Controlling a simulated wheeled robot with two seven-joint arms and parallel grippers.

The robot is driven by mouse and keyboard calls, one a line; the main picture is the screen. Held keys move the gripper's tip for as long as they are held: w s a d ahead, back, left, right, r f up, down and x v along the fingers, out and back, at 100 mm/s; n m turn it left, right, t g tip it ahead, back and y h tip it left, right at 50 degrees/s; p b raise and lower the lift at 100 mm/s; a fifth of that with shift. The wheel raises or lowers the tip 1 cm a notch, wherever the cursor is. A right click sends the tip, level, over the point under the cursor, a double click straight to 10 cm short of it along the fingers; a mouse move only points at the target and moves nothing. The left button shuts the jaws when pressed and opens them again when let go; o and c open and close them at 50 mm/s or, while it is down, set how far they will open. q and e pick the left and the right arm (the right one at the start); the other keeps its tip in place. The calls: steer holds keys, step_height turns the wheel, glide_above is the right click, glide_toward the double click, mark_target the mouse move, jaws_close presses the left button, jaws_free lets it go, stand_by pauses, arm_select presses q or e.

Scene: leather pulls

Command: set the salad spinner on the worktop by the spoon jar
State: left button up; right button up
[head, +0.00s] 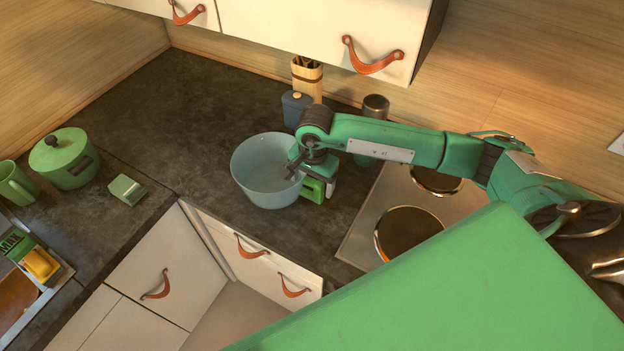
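A pale blue, see-through open bowl (248,178), which seems to be the salad spinner, is upright over the dark worktop at the centre; I cannot tell if its base touches it. The spoon jar (307,82), light wood-coloured with a dark band, stands behind it near the wall. My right gripper (301,172) is at the bowl's right rim, with dark parts over the inside and a green part outside. Whether its fingers are closed on the rim is not clear. My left gripper is not in view.
A dark blue canister (294,108) stands between jar and bowl. A hob (372,214) lies right of the bowl, with a dark cylinder (376,106) behind. A green lidded pot (68,168), mug (14,184) and small box (126,190) stand left. Worktop between is clear; wall cupboards overhang the back.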

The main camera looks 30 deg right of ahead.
step_height(320, 180, up, 12)
steer(key=b, duration=0.5)
steer(key=shift+s+d, duration=0.15)
steer(key=shift+s, duration=0.05)
stand_by(0.4)
